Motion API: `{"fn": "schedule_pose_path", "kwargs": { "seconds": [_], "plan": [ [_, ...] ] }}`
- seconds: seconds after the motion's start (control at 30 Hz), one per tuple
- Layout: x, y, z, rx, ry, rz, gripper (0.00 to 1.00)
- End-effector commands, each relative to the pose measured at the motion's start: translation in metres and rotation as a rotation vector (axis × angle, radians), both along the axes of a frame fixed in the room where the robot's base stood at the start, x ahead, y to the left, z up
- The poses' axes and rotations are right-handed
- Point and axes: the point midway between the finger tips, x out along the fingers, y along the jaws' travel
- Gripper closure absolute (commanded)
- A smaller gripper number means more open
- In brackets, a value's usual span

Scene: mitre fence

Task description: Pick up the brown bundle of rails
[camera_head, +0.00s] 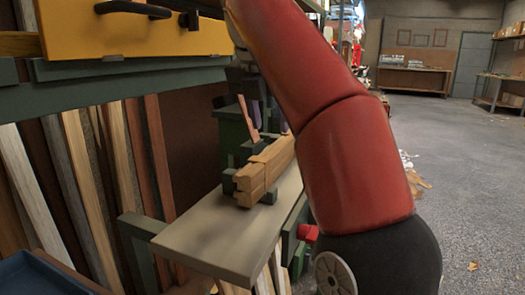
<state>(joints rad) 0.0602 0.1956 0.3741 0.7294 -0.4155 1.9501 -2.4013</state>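The brown bundle of rails (262,172) is a short stack of wooden bars with stepped ends. It lies above a grey-beige board (232,236) in the middle of the view, with dark blocks beside and under it. Its right side runs up close to my red arm in the picture, and its far end is partly hidden.
Several upright planks (62,180) lean at the left below a green rail and yellow panel (140,28). A blue tray (38,278) sits at bottom left. Open grey floor (470,180) lies to the right, with scraps near my arm. A far bench (413,80) stands at the back.

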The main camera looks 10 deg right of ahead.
Motion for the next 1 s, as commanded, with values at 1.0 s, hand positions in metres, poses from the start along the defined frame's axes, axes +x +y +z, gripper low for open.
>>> {"fn": "schedule_pose_path", "kwargs": {
  "seconds": [1.0],
  "plan": [
    [0.026,-0.023,-0.069,-0.005,0.006,0.022,0.60]
  ]
}}
